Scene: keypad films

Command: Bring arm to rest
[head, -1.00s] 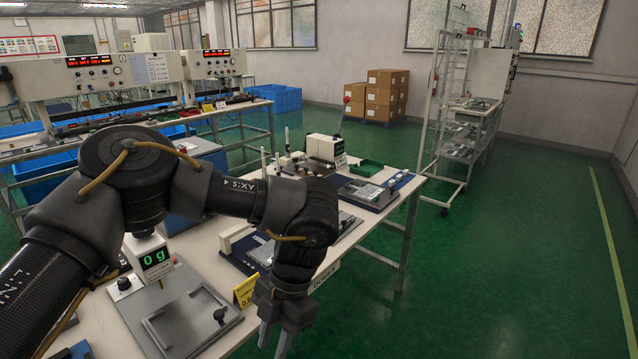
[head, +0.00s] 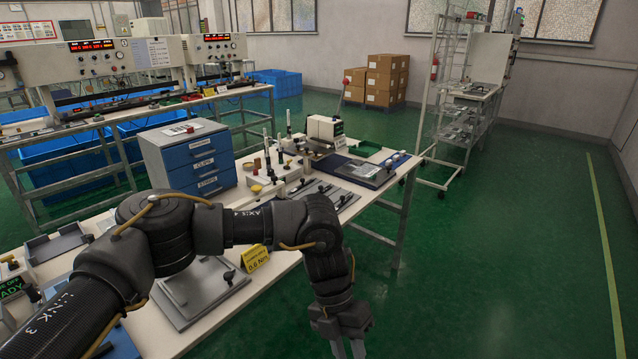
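My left arm reaches in from the lower left across the front of the workbench (head: 185,335). Its gripper (head: 347,348) points down at the bottom edge, past the bench's right edge and over the green floor. Two fingers show, but their tips are cut off by the frame, so their opening cannot be judged. Nothing is seen held. My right gripper is not in view.
The bench carries a blue drawer cabinet (head: 190,158), a grey plate fixture (head: 190,310), a yellow sign (head: 255,258) and a blue tray fixture (head: 365,172). A wire rack (head: 450,120) and cartons (head: 385,80) stand behind. The floor at right is clear.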

